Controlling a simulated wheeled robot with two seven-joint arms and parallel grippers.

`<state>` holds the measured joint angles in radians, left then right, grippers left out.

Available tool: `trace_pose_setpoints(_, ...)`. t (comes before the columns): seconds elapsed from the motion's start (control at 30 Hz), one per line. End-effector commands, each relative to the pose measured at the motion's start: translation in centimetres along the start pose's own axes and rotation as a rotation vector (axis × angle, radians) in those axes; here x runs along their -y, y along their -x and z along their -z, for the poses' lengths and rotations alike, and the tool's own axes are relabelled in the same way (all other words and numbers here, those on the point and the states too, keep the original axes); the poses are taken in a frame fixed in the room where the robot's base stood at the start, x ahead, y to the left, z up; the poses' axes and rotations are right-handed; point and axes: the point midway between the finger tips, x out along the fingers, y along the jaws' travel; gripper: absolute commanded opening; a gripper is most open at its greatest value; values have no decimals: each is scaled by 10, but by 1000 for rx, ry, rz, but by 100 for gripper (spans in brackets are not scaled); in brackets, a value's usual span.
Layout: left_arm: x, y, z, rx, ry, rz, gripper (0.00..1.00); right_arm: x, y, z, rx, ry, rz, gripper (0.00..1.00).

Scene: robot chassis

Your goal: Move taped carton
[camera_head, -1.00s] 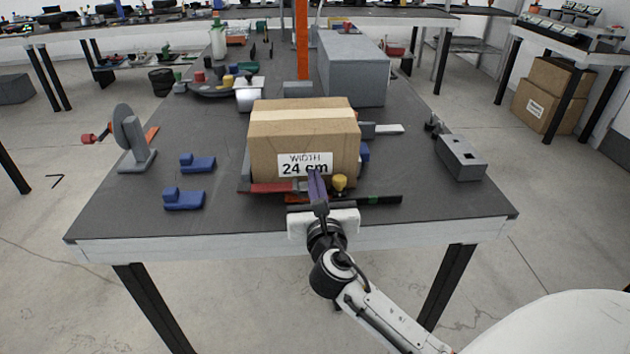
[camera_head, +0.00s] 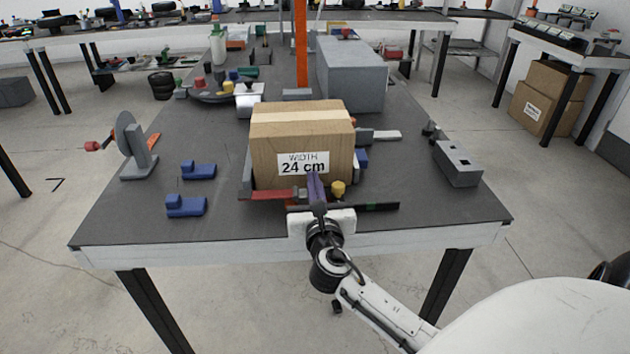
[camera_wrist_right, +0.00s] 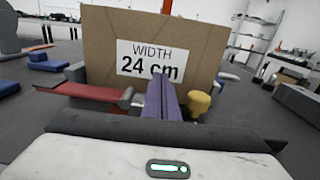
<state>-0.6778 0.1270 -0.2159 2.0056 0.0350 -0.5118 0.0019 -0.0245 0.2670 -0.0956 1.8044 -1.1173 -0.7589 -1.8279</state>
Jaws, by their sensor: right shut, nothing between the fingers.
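The taped carton (camera_head: 280,144) is a brown box with a pale tape strip on top and a label reading "WIDTH 24 cm". It stands upright on the dark table, within a low fixture with a red bar (camera_head: 270,195) and a yellow knob (camera_head: 338,188) at its front. My right gripper (camera_head: 315,183) is shut and empty. Its purple fingers are together in front of the carton's label side. The carton (camera_wrist_right: 105,55) fills the middle of the right wrist view, just beyond the fingers (camera_wrist_right: 162,100). I cannot tell if they touch it. My left gripper is not in view.
Two blue blocks (camera_head: 186,206) and a grey wheel device (camera_head: 135,150) stand left on the table (camera_head: 220,215). A large grey box (camera_head: 352,80) and an orange post (camera_head: 301,45) are behind the carton. A grey slotted block (camera_head: 458,163) is at right.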

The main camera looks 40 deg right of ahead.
Motion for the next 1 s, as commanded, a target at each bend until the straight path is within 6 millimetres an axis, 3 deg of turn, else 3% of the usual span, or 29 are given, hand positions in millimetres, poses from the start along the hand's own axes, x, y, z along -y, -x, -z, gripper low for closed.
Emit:
trace_pose_setpoints(0.1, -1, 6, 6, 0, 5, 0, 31, -11, 23, -2, -4, -2, -16, 0)
trace_pose_setpoints(0.3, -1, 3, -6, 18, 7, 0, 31, -10, 72, 1, -5, -5, -16, 0)
trace_pose_setpoints(0.5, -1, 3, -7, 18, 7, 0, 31, -10, 105, 2, -4, -3, -17, 0)
trace_pose_setpoints(0.7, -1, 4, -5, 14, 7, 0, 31, -10, 118, 0, -2, -4, -16, 0)
trace_pose_setpoints(1.0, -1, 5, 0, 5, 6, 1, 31, -10, 119, 0, -2, -4, -17, 0)
